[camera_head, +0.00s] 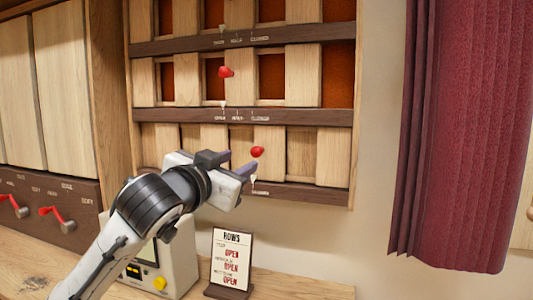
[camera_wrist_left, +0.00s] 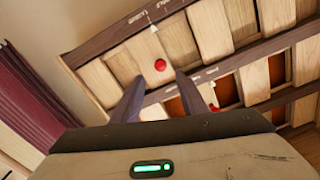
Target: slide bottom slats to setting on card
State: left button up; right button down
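The bottom row of wooden slats (camera_head: 300,150) shows no orange in its gaps. Its red knob (camera_head: 257,152) sits right of the row's middle, above a pale pointer (camera_head: 253,179) at the rightmost label on the rail. My left gripper (camera_head: 238,163) is at this row, its fingers apart and empty. In the left wrist view, the knob (camera_wrist_left: 160,65) lies just beyond and between the fingertips (camera_wrist_left: 161,78), with no visible contact. The card (camera_head: 231,260) is headed ROWS and reads OPEN in red on each of three lines. My right gripper is out of view.
The middle row (camera_head: 271,77) and top row show orange openings; the middle row's red knob (camera_head: 226,71) is farther left. A pale box with a yellow knob (camera_head: 160,283) stands behind my forearm. Red levers (camera_head: 57,216) are at left, and a maroon curtain (camera_head: 455,130) hangs at right.

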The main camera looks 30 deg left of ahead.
aim_at(255, 153)
pick_arm(q)
jog(key=p+x, duration=0.1)
jog(key=x, duration=0.7)
jog(key=shift+w+a+r, duration=0.1)
jog(key=shift+w+a, duration=0.05)
jog(key=shift+w, duration=0.1)
jog(key=shift+w+a, duration=0.1)
jog(key=shift+w, duration=0.5)
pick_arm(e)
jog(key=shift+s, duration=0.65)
pick_arm(q)
grip_shut()
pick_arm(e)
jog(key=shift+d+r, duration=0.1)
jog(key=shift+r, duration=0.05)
